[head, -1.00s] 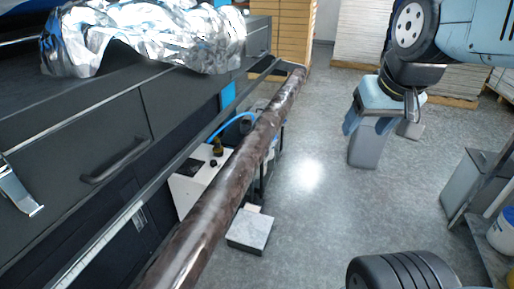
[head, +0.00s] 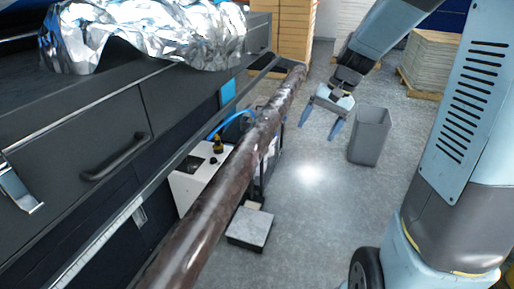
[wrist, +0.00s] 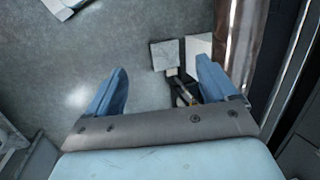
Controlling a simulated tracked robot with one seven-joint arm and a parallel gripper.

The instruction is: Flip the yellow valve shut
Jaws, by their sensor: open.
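A small yellow-and-dark fitting (head: 217,146), likely the valve, stands on top of a white box (head: 187,188) beneath the machine, left of the long brown roller. Its handle position is too small to tell. My gripper (head: 319,130) is open and empty, with blue fingers pointing down over the floor, right of the roller and apart from the fitting. In the wrist view, my gripper (wrist: 162,65) shows its fingers wide apart. A small yellowish part (wrist: 184,96) shows beside the right finger, which hides some of what lies around it.
The brown roller (head: 225,192) runs along the dark machine (head: 75,130), between my gripper and the white box. A blue hose (head: 228,121) curves near the fitting. A low grey-topped block (head: 250,228) stands on the floor. A grey bin (head: 369,136) stands right of my gripper.

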